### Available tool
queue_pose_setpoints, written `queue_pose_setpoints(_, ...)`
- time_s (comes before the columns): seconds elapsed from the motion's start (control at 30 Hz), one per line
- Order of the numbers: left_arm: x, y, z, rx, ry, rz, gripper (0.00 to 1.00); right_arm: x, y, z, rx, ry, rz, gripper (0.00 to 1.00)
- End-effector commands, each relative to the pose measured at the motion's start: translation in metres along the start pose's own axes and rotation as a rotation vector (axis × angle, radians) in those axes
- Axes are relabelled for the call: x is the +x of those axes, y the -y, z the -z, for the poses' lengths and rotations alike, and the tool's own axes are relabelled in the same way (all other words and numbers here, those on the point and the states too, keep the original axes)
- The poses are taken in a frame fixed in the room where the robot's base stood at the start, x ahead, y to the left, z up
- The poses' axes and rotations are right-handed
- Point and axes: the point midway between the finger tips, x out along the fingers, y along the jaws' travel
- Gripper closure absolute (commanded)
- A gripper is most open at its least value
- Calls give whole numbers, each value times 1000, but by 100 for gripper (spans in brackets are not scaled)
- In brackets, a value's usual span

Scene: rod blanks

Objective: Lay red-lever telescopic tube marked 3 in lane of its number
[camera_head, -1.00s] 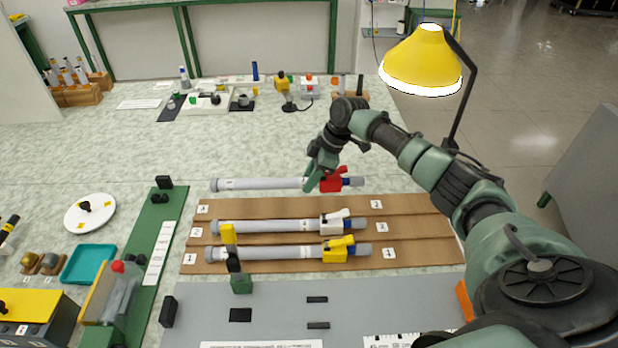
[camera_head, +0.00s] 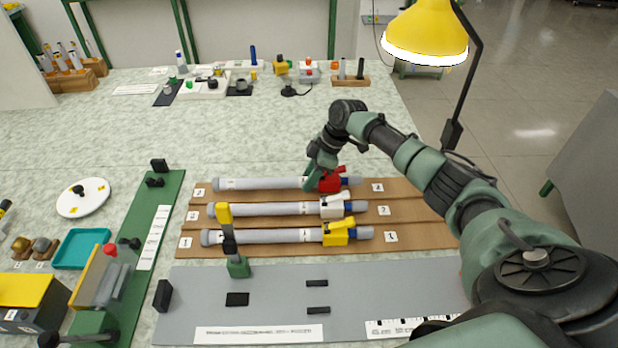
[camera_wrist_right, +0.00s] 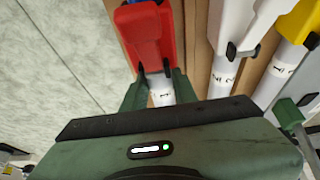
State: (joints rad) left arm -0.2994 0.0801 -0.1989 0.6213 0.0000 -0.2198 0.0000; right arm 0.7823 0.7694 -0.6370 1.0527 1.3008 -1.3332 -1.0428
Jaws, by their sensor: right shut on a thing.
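The red-lever tube (camera_head: 270,184) lies level along the far lane of the brown lane board (camera_head: 430,235). I cannot tell whether it touches the board. My right gripper (camera_head: 318,182) is shut on the tube beside its red lever (camera_head: 331,180). In the right wrist view the red lever part (camera_wrist_right: 148,35) is just ahead of the jaws, with the grey tube between them. A white-lever tube (camera_head: 270,209) lies in the middle lane and a yellow-lever tube (camera_head: 270,236) in the near lane. The number cards at the lanes are too small to read surely. My left gripper is not in view.
A yellow-topped post (camera_head: 226,225) stands close before the near tubes. A grey mat (camera_head: 270,270) lies in front of the board. A green rail (camera_head: 140,230) is at left, and a yellow lamp (camera_head: 425,35) at back right.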

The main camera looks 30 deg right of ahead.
Motion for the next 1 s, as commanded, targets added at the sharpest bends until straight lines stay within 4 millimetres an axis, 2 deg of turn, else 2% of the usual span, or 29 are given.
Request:
queue_pose_setpoints(0.6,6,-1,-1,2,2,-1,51,9,0,-4,0,0,-1,94)
queue_pose_setpoints(0.63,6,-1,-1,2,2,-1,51,8,0,-4,0,0,-1,63)
queue_pose_setpoints(0.7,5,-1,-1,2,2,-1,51,8,0,-4,0,0,-1,46)
queue_pose_setpoints(1.0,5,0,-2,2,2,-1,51,9,1,-4,0,2,3,46)
